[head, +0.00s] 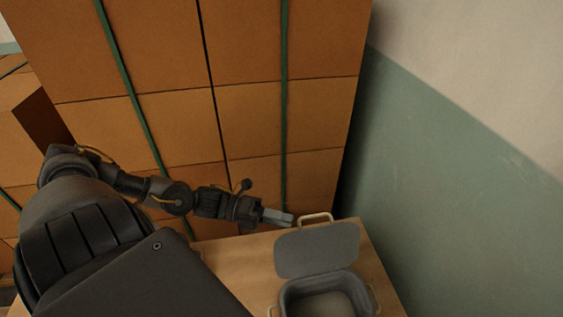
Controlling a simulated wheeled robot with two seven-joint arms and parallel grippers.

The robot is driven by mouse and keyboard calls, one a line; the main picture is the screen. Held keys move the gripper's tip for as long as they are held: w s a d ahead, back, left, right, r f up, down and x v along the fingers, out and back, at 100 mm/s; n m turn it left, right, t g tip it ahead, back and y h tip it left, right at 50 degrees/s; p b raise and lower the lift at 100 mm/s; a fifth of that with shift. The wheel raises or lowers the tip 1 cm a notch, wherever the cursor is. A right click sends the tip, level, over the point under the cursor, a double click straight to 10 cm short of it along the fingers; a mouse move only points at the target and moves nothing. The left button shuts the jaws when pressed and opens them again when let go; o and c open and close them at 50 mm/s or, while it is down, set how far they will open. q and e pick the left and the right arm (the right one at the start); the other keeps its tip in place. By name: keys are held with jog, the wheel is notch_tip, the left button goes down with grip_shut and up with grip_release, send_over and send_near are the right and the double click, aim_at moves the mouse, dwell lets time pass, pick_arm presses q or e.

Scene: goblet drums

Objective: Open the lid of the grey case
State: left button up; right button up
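The grey case (328,285) stands on the wooden table, at the bottom of the head view, cut off by the frame's lower edge. Its lid (318,250) is raised and stands up at the far side, so the pale inside shows. A beige handle (315,218) sticks up at the lid's top edge. My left gripper (280,217) is just left of this handle, its light grey fingers pointing right toward it. The fingers look like one block, and I cannot tell a gap or contact with the handle. My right gripper is not in view.
The wooden table (225,262) has bare room left of the case. Tall stacked brown boxes (245,120) with green straps stand behind the table. A green and cream wall (460,200) closes off the right side. Small beige handles sit at the case's sides.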

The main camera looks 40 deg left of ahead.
pick_arm(q)
jog(key=shift+a, duration=0.15)
jog(key=p+v, duration=0.8)
jog(key=v, duration=0.4)
jog(key=shift+a, duration=0.15)
dwell(0.4)
jog(key=shift+s, duration=0.1)
jog(key=shift+f, duration=0.1)
dwell(0.7)
